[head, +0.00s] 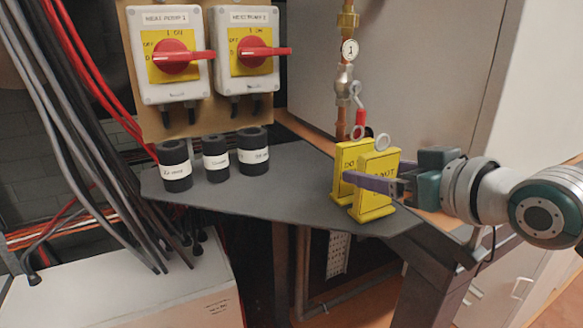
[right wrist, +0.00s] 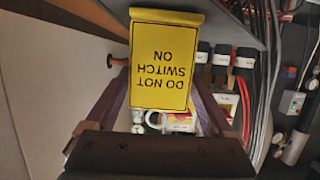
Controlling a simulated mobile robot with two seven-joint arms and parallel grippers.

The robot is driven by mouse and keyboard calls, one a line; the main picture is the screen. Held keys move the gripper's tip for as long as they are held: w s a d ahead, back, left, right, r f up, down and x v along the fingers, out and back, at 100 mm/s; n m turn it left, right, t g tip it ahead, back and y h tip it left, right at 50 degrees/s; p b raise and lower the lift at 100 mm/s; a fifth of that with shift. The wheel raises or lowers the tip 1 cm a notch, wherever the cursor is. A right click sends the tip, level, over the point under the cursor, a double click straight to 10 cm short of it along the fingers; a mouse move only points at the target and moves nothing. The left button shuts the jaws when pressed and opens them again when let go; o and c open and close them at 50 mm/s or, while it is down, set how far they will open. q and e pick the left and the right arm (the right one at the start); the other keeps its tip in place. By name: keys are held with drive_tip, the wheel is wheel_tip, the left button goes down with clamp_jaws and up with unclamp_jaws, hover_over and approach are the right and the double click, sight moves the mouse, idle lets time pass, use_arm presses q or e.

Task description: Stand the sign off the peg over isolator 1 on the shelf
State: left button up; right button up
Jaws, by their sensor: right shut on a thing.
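Two yellow signs with rings on top are at the right end of the dark grey shelf (head: 240,195) in the head view. My right gripper (head: 372,184) comes in from the right, shut on the nearer sign (head: 376,205). This sign is upright close to the shelf's right edge; I cannot tell whether its foot touches the shelf. In the right wrist view the held sign (right wrist: 166,65) reads "DO NOT SWITCH ON" upside down, between the fingers. The other sign (head: 347,158) stands just behind and left of it. Isolator 1 (head: 167,55) is on the board, with a red handle. The peg over it is outside the head view.
Isolator 2 (head: 247,50) is right of isolator 1. Three black labelled cylinders (head: 215,165) stand at the shelf's left. The shelf is bare between them and the signs. Cables (head: 75,130) hang at the left.

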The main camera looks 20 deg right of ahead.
drive_tip(key=shift+f, duration=0.25)
drive_tip(key=shift+f, duration=0.15)
drive_tip(key=o, duration=0.7)
